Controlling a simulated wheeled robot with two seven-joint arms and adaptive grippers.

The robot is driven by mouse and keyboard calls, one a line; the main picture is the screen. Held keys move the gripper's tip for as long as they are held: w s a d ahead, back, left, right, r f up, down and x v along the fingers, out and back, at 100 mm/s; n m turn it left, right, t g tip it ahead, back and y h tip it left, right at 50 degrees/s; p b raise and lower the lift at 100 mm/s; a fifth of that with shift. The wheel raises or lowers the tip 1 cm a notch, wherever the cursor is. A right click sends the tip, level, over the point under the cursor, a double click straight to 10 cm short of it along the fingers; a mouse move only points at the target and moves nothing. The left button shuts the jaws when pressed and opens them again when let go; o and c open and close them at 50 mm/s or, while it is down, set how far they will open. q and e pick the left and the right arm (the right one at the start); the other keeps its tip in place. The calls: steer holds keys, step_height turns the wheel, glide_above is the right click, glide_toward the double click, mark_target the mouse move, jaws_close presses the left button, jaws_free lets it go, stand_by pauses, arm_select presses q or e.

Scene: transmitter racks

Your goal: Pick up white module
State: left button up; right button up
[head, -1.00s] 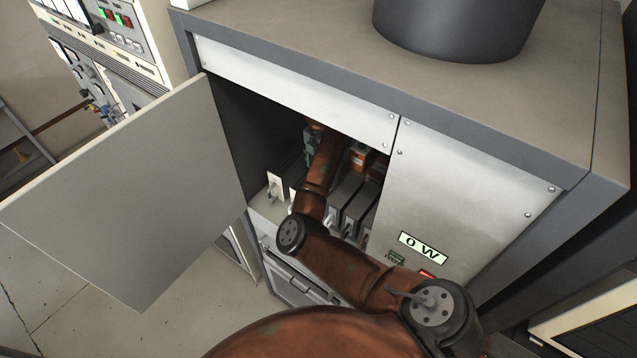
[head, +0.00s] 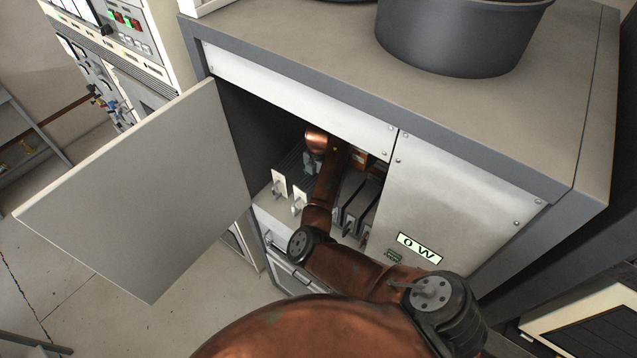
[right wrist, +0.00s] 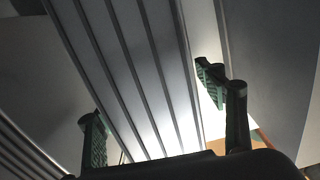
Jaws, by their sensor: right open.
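In the head view several modules stand in a row inside the open bay. Two at the left have white front plates with handles: one white module (head: 279,183) at the far left and another white module (head: 299,198) beside it. Darker modules (head: 350,208) stand to the right of my arm. My right arm reaches into the bay, and my right gripper (head: 311,163) is above and behind the white fronts, partly hidden. In the right wrist view my right gripper (right wrist: 165,108) is open, with its fingers on either side of a ribbed grey module body (right wrist: 130,70). Contact cannot be told.
The open cabinet door (head: 140,190) stands out to the left. A closed grey panel (head: 460,195) with a "0 W" display is right of the opening. A dark round duct (head: 460,40) stands on top. The bay is narrow around my arm.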

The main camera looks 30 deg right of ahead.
jaws_close()
steer(key=shift+w+r, duration=0.1)
steer(key=shift+r, duration=0.05)
stand_by(0.9)
